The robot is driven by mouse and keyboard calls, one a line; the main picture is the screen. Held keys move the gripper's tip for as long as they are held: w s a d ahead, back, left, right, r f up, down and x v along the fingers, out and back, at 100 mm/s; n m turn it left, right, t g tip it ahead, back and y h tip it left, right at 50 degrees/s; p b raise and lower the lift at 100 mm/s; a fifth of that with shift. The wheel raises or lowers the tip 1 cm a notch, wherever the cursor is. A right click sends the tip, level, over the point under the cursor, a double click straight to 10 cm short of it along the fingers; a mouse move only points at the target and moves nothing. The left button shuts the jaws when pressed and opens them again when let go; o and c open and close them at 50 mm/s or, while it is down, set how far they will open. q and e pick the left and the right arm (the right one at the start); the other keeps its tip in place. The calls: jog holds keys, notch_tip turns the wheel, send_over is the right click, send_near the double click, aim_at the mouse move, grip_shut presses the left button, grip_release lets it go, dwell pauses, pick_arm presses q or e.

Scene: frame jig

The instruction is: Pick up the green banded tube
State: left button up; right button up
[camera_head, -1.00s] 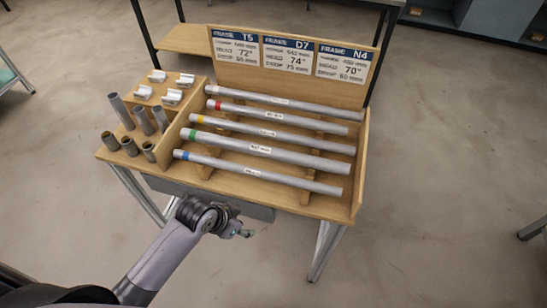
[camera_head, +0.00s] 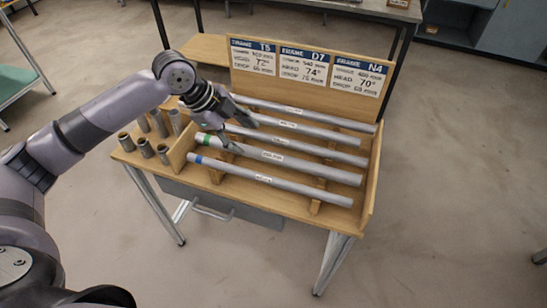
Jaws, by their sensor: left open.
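The green banded tube (camera_head: 300,163) is a long grey tube lying in the wooden rack (camera_head: 373,180), second from the front. Its green band shows near its left end, and a white label sits along its length. My left gripper (camera_head: 247,138) is open above the left part of the rack. One fingertip hangs close over the green banded tube near its band; I cannot tell whether it touches. My right gripper is not in view.
The blue banded tube (camera_head: 280,182) lies in front, with other grey tubes (camera_head: 310,130) behind. Short upright tube pieces (camera_head: 145,147) stand at the left. A sign board (camera_head: 305,70) rises at the back.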

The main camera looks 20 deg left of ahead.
pick_arm(q)
jog(key=a+r, duration=0.2)
jog(key=p, duration=0.2)
send_near(271, 155)
jog(key=x, duration=0.5)
jog(key=shift+s+a, duration=0.1)
jog(key=shift+s, duration=0.05)
jog(key=p+x, duration=0.2)
jog(key=x, duration=0.2)
jog(key=shift+w+d+f, duration=0.3)
jog(key=shift+f, duration=0.3)
jog(key=shift+c, duration=0.4)
grip_shut()
jog(key=shift+r, duration=0.1)
